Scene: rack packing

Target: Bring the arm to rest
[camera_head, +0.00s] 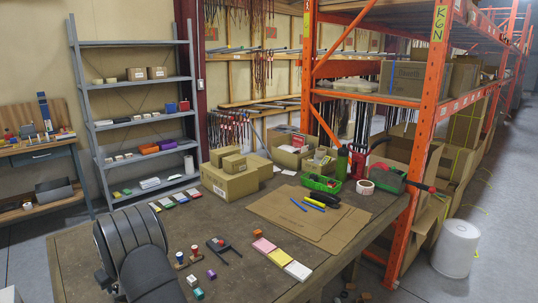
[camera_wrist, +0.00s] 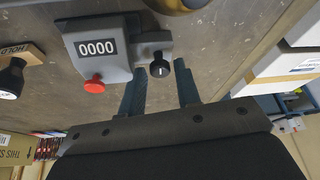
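My gripper (camera_wrist: 160,82) shows in the wrist view with its two dark fingers apart and nothing visibly held between them. A grey box with a 0000 display (camera_wrist: 97,47) and a red button lies just beyond the fingers. A small black knob (camera_wrist: 158,66) shows between the fingertips; whether the fingers touch it cannot be told. In the head view my dark arm fills the lower left over the table (camera_head: 85,262), and I cannot clearly make out the fingertips there.
A wooden block marked HOLD (camera_wrist: 32,54) is left of the grey box. In the head view, cardboard boxes (camera_head: 230,182), a flat cardboard sheet (camera_head: 283,222) and a green basket (camera_head: 320,184) occupy the table. An orange rack (camera_head: 425,130) stands at right.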

